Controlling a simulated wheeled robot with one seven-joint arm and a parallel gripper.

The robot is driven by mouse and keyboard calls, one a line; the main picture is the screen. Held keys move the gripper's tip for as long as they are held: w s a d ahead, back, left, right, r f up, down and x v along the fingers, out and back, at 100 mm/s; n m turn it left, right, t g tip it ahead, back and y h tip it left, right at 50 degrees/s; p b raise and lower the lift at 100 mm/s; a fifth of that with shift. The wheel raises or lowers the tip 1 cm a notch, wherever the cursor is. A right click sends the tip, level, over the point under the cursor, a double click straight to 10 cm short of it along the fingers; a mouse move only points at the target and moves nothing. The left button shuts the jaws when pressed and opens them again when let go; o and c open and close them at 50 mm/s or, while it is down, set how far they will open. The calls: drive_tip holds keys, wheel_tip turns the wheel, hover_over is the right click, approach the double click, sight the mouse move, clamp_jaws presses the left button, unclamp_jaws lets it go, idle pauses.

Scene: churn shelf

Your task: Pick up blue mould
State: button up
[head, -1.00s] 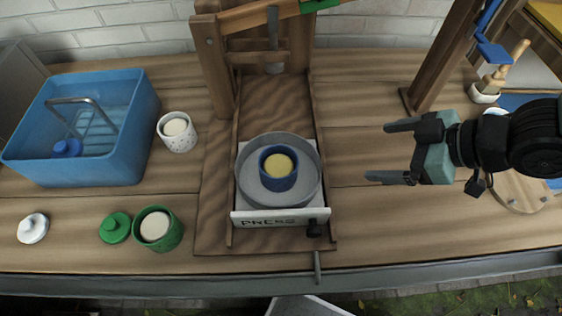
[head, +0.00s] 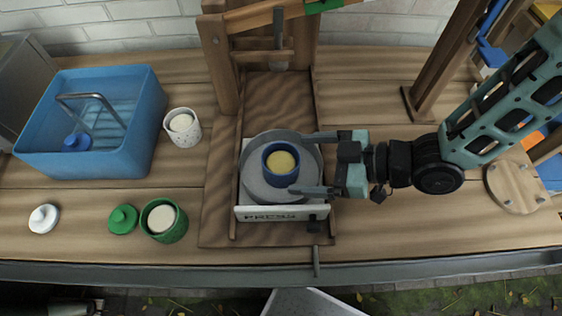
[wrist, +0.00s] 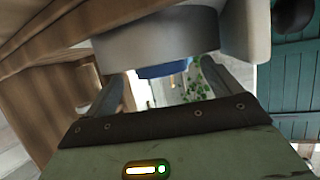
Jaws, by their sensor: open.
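The blue mould (head: 281,158) is a round blue cup with a pale yellow filling. It stands upright in a round grey pan (head: 253,183) on the press in the head view. My gripper (head: 306,163) is open, its two fingers reaching in from the right over the pan's right side. The fingertips are at the right edge of the mould, one on its far side and one on its near side. In the wrist view, part of the blue mould (wrist: 163,70) shows between the open fingers, below the grey pan wall (wrist: 155,38) that hides the rest.
The wooden press frame (head: 217,65) rises behind the pan. A blue basin (head: 155,125), a white speckled cup (head: 182,138), a green cup (head: 166,234), a green lid (head: 122,219) and a white lid (head: 43,218) are at left. A round wooden board (head: 514,185) lies at right.

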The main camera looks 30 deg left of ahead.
sight(281, 162)
drive_tip(key=shift+p+x, duration=0.9)
drive_tip(key=shift+x, duration=2.05)
drive_tip(key=shift+r, duration=0.1)
drive_tip(key=c, duration=1.1)
